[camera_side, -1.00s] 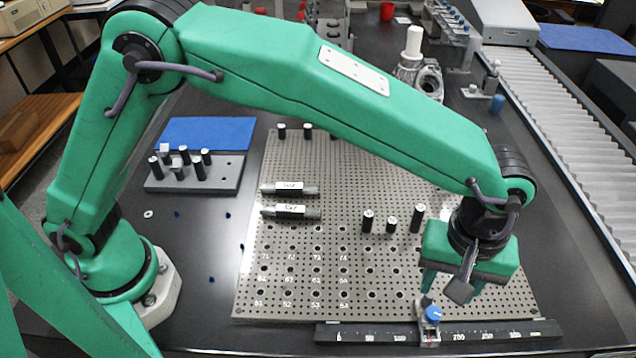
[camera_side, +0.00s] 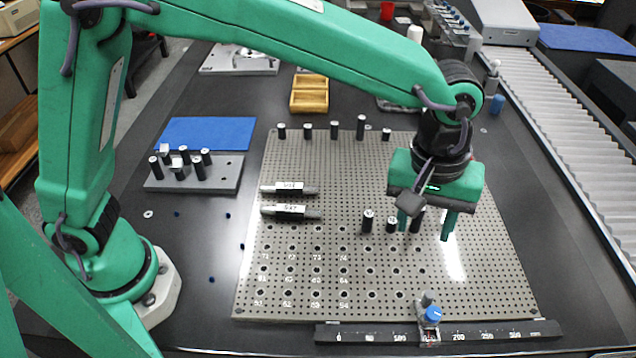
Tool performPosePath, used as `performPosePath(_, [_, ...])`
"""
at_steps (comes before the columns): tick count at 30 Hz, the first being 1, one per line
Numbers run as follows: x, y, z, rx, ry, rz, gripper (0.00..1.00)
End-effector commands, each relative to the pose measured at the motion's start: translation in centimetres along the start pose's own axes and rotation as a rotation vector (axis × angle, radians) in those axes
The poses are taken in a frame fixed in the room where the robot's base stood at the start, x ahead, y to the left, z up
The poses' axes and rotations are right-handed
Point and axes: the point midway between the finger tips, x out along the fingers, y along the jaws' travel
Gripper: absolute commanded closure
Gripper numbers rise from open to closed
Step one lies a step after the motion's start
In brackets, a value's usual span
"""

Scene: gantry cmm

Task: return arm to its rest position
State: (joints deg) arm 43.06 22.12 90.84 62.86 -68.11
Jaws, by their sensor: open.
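My gripper (camera_side: 424,230) is at the right of the perforated grey plate (camera_side: 335,220), above its surface. Its two green fingers point down and stand apart, with nothing seen between them.
Black pins (camera_side: 368,221) stand on the plate near my gripper, and several more (camera_side: 334,130) along its back edge. Two labelled cylinders (camera_side: 290,211) lie at its left. A ruler rail (camera_side: 480,332) with a blue-knobbed slider (camera_side: 432,314) runs along the front. A conveyor (camera_side: 545,110) is right.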

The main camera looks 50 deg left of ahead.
Motion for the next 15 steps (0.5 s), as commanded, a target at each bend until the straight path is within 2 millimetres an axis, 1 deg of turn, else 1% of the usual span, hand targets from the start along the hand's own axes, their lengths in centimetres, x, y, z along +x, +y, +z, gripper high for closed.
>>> performPosePath(1, [-1.1, -1.2, -1.0, 0.006, 0.009, 0.015, 0.55])
performPosePath(6, [-3.6, -5.2, -3.2, 0.055, 0.037, 0.05, 0.55])
performPosePath(9, [-5.0, -7.7, -4.3, 0.083, 0.058, 0.069, 0.55])
performPosePath(15, [-7.2, -12.7, -5.8, 0.139, 0.106, 0.097, 0.55])
